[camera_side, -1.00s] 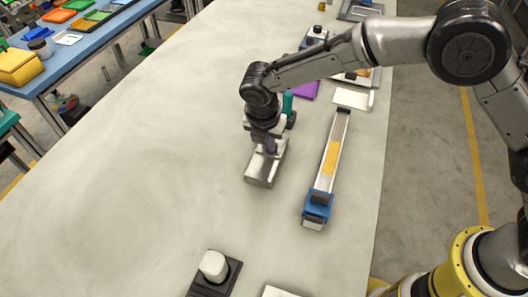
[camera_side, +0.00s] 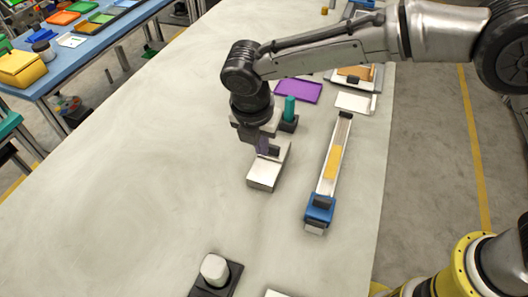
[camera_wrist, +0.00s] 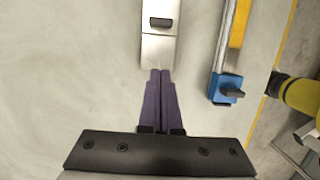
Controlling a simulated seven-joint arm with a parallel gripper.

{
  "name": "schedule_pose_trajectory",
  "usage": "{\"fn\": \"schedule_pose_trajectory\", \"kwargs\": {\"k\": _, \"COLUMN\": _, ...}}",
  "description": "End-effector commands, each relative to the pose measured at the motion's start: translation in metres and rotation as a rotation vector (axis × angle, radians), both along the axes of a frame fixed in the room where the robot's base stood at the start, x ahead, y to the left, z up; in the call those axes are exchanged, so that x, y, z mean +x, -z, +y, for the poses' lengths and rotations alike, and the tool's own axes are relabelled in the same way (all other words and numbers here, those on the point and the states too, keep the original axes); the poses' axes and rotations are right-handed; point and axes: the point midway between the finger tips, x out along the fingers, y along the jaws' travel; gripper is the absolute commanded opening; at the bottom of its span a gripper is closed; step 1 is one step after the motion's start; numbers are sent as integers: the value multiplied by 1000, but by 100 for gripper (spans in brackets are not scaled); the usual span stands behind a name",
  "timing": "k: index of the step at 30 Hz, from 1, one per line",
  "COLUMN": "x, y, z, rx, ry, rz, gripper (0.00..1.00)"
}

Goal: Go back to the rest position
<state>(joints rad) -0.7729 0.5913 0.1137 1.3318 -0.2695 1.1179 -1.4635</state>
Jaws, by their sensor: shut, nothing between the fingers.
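My gripper (camera_side: 262,150) hangs over the white table, its dark purple fingers together and empty. In the wrist view the gripper (camera_wrist: 160,72) points at the near end of a silver metal block (camera_side: 266,172) with a black handle-like part on top. The block also shows in the wrist view (camera_wrist: 157,48). From the side view I cannot tell the exact gap between fingertips and block. No film reel is clearly recognisable.
A long rail with a blue end (camera_side: 319,208) and yellow strip lies right of the gripper. A teal cylinder (camera_side: 290,108) on a dark base and a purple tray (camera_side: 300,91) stand behind. A white knob (camera_side: 214,268) on a black base is at the front. The table's left is clear.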

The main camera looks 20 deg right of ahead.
Motion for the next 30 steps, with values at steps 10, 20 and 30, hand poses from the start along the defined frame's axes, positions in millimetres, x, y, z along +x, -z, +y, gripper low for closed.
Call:
{"fn": "schedule_pose_trajectory", "kwargs": {"k": 10, "x": -4, "y": -23, "z": 4, "rx": 1, "ry": 0, "rz": -1, "gripper": 0}}
{"fn": "schedule_pose_trajectory", "kwargs": {"k": 20, "x": 27, "y": -98, "z": -65, "rx": 88, "ry": 143, "rz": -98, "gripper": 0}}
{"fn": "schedule_pose_trajectory", "kwargs": {"k": 30, "x": -28, "y": -195, "z": -218, "rx": 267, "ry": 569, "rz": -251, "gripper": 0}}
